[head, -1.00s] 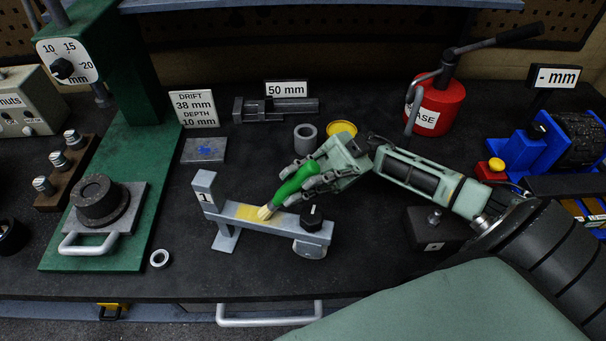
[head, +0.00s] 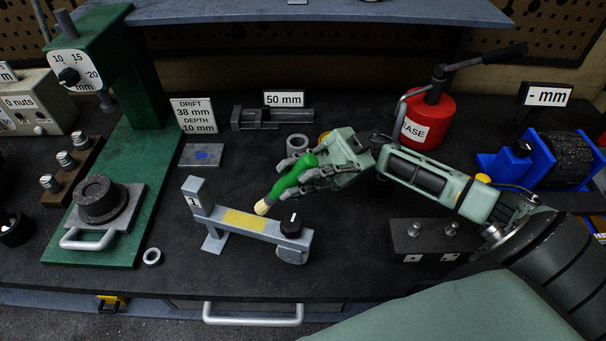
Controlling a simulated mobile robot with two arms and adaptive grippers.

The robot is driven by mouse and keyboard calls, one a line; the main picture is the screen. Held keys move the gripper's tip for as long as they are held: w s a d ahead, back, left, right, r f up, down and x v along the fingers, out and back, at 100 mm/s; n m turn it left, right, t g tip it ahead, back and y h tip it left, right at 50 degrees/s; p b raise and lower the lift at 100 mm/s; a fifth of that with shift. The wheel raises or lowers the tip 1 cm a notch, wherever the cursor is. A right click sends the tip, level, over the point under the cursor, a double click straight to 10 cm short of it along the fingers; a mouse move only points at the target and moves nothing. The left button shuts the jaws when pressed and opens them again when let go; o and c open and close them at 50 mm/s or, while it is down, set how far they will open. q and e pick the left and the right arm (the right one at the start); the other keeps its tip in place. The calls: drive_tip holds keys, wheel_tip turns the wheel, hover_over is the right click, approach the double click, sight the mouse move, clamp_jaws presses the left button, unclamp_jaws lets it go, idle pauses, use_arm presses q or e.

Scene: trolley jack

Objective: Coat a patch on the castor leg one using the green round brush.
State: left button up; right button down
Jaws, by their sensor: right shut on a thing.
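The castor leg one (head: 262,229) is a grey bar with an upright end plate marked 1 at its left and a black knob at its right end. A yellow patch (head: 243,220) lies on its top face. My right gripper (head: 298,176) is shut on the green round brush (head: 291,179), which tilts down to the left. The brush's pale bristle tip is just above and beyond the bar, near the right end of the yellow patch. It looks apart from the bar, though the gap is hard to judge. My left gripper is not in view.
A grey ring (head: 298,143) and a partly hidden yellow tin (head: 325,136) stand behind my right gripper. A grey plate with a blue mark (head: 202,156) lies behind the leg. A green press (head: 120,225) stands left, a red grease can (head: 428,122) back right.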

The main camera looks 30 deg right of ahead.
drive_tip(key=shift+r+p, duration=0.65)
drive_tip(key=shift+r, duration=0.65)
